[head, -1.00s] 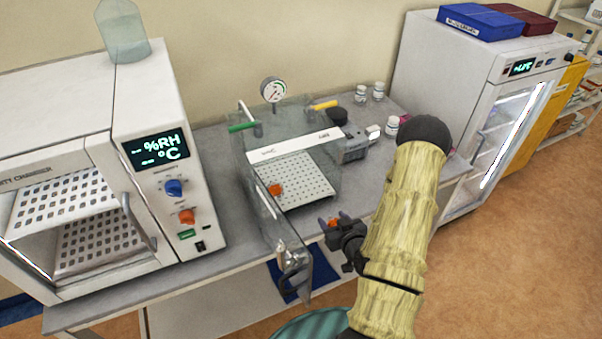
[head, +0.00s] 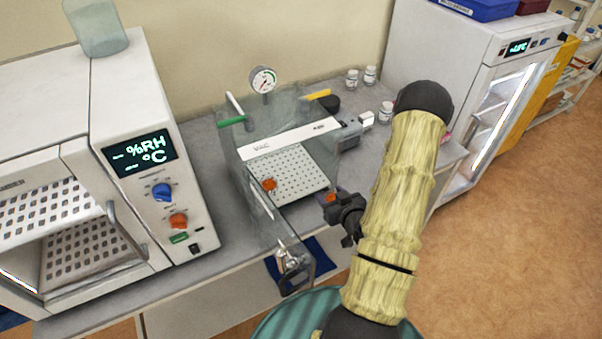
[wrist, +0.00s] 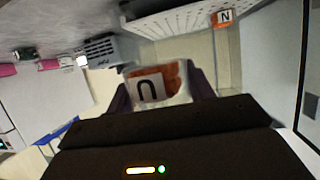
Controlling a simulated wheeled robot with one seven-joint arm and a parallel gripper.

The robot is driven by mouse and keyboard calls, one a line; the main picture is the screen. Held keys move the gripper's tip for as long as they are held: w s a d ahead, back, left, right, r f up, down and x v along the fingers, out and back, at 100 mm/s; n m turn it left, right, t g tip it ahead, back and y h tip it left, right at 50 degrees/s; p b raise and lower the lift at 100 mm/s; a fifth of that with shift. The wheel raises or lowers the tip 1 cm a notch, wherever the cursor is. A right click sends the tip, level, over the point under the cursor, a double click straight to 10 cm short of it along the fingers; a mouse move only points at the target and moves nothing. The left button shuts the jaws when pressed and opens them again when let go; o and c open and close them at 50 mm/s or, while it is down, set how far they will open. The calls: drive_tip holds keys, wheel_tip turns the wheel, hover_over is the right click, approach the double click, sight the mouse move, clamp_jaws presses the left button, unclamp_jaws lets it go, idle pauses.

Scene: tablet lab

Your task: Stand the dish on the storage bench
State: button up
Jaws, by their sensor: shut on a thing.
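My gripper (head: 335,200) is shut on a small dish (wrist: 178,76) with orange contents and a white label bearing a dark curved letter. The dish shows as a small orange spot in the head view (head: 331,197), mostly hidden by the dark fingers. In the wrist view the fingers of my gripper (wrist: 161,88) flank it. The gripper is in front of the right side of a clear chamber (head: 292,138), whose door hangs open. A similar orange dish (head: 269,184) sits on the chamber's perforated shelf; its label reads N in the wrist view (wrist: 223,17). A grey bench (head: 205,235) carries the chamber.
A humidity chamber (head: 150,100) stands at left, a glass-fronted fridge (head: 440,60) at right. A pump (head: 348,135) and several white jars (head: 370,75) stand right of the clear chamber. The open clear door (head: 268,222) juts toward me. Open floor lies at right.

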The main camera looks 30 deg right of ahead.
drive_tip(key=shift+b+x, duration=1)
drive_tip(key=shift+b, duration=1.7)
drive_tip(key=b, duration=0.2)
drive_tip(key=shift+w+a+r+b, duration=0.2)
drive_tip(key=shift+a+b, duration=0.05)
drive_tip(key=shift+b, duration=0.1)
drive_tip(key=w+p, duration=0.1)
drive_tip(key=w, duration=0.4)
drive_tip(key=w+p, duration=0.1)
drive_tip(key=w, duration=0.4)
drive_tip(key=w+p, duration=0.1)
drive_tip(key=w, duration=0.5)
drive_tip(key=shift+w+a+r, duration=0.15)
drive_tip(key=shift+a+r, duration=0.15)
drive_tip(key=shift+r, duration=0.05)
drive_tip(key=shift+w+f+p, duration=0.15)
drive_tip(key=shift+f+p, duration=0.1)
drive_tip(key=shift+f, duration=0.3)
drive_tip(key=shift+w+f+p, duration=0.15)
drive_tip(key=shift+f+p, duration=0.1)
drive_tip(key=shift+f, duration=0.75)
drive_tip(key=shift+f, duration=0.1)
